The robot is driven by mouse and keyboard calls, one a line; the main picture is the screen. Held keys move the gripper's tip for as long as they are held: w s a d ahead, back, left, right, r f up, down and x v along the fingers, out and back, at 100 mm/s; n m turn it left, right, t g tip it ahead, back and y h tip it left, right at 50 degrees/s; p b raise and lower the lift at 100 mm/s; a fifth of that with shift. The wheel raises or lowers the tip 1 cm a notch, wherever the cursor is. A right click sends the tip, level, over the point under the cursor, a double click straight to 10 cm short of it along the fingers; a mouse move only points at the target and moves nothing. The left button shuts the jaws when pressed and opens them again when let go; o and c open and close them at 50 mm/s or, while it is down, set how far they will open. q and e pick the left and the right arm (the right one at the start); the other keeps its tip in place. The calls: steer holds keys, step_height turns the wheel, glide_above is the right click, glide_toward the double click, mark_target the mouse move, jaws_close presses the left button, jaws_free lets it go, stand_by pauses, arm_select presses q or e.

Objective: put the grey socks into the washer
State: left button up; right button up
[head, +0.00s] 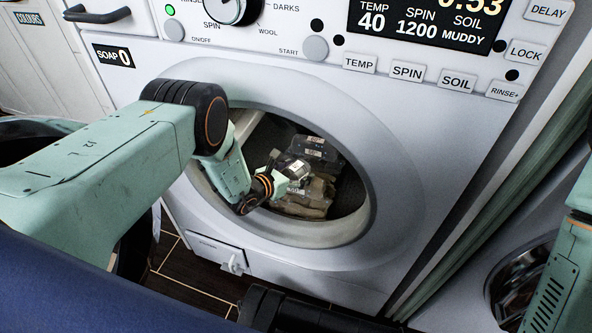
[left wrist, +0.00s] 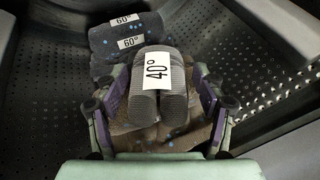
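The grey socks (left wrist: 170,104), a rolled bundle with a white 40° label, lie between the fingers of my left gripper (left wrist: 160,90). The fingers appear to press on both sides of the bundle near their tips. In the head view my left arm reaches through the round opening of the washer (head: 420,200), and the left gripper (head: 284,178) is inside the drum. The grey socks (head: 296,166) show there just past it. A brownish bundle (head: 304,207) lies beneath them, partly hidden. My right gripper is not in view.
Two dark bundles labelled 60° (left wrist: 112,42) lie deeper in the perforated drum (left wrist: 262,95). The washer's rim (head: 330,236) surrounds my arm closely. The drum's right side is bare. A second machine (head: 520,270) stands at the lower right.

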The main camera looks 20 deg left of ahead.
arm_select(q)
steer(key=shift+o, duration=0.2)
steer(key=shift+r, duration=0.25)
steer(key=p+v, duration=0.5)
steer(key=v, duration=0.7)
steer(key=shift+p, duration=0.35)
